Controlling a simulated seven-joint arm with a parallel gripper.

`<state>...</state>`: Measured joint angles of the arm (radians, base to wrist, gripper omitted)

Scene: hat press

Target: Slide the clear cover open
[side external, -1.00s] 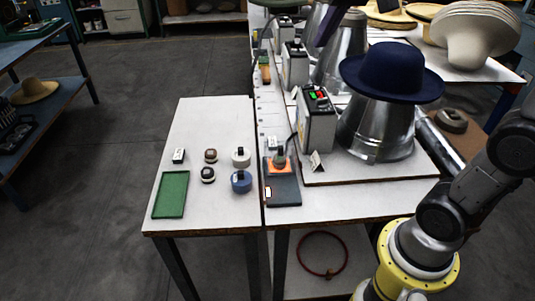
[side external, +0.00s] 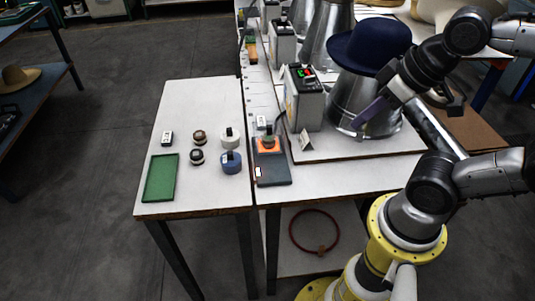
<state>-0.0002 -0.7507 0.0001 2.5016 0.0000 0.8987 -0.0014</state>
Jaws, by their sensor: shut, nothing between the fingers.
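A grey control box (side external: 305,103) stands beside a metal cone (side external: 347,98) that carries a dark blue hat (side external: 368,46). Its dark top panel (side external: 302,76) shows green and red buttons. I cannot make out a clear cover for certain, nor tell whether one is open. My gripper (side external: 358,122) reaches in from the right. Its purple fingers are closed together with nothing between them. They appear in front of the cone, below the hat brim and right of the control box. I cannot tell whether they touch the cone.
A black plate with an orange pad and a knob (side external: 268,142) lies left of the press board. The left table holds a green tray (side external: 161,178), a blue round block (side external: 231,162), a white one (side external: 229,138) and small dark pieces. A small sign (side external: 306,141) stands before the box.

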